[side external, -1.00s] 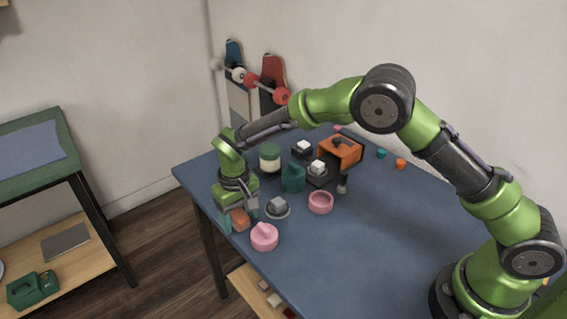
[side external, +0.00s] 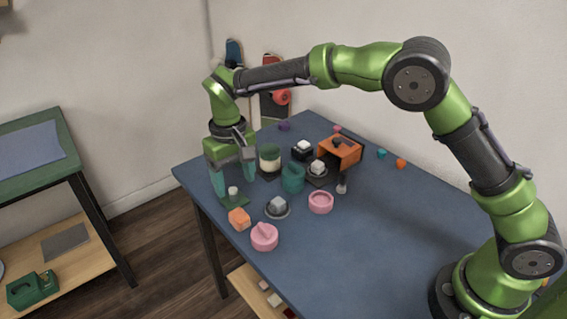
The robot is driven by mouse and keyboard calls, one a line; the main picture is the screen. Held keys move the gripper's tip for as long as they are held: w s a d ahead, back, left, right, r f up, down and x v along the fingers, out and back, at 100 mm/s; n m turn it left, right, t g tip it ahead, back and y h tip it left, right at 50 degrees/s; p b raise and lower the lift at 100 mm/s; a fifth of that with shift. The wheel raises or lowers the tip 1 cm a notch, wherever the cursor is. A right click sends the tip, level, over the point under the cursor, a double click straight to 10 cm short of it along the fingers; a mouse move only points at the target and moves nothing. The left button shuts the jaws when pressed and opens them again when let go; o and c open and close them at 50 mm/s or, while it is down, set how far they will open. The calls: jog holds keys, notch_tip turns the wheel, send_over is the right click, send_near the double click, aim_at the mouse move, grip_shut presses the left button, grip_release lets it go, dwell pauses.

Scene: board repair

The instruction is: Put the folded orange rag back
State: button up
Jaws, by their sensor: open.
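The folded orange rag (side external: 239,219) lies as a small block on the blue table near its left edge, with nothing on it. My gripper (side external: 234,187) points down above the far left part of the table, behind the rag. Its two teal fingers are spread with a gap between them, and the rag is outside them. A small white-topped piece on a dark green pad (side external: 234,199) shows below and between the fingers; I cannot tell how far beneath them it is.
A pink lidded pot (side external: 264,238), a grey block on a round dish (side external: 277,207) and a pink ring bowl (side external: 320,202) stand right of the rag. A jar (side external: 270,158), a teal container (side external: 293,178) and an orange holder (side external: 340,150) stand farther back.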

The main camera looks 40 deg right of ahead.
jog(key=s+d+r+m+t+y, duration=0.2)
jog(key=s+d+r+t, duration=0.1)
jog(key=s+d+r, duration=0.75)
jog(key=s+d+r+m+t, duration=0.1)
jog(key=s+d+t, duration=0.3)
jog(key=s, duration=0.9)
jog(key=d+m, duration=0.1)
jog(key=d, duration=0.2)
jog(key=shift+s+r, duration=0.4)
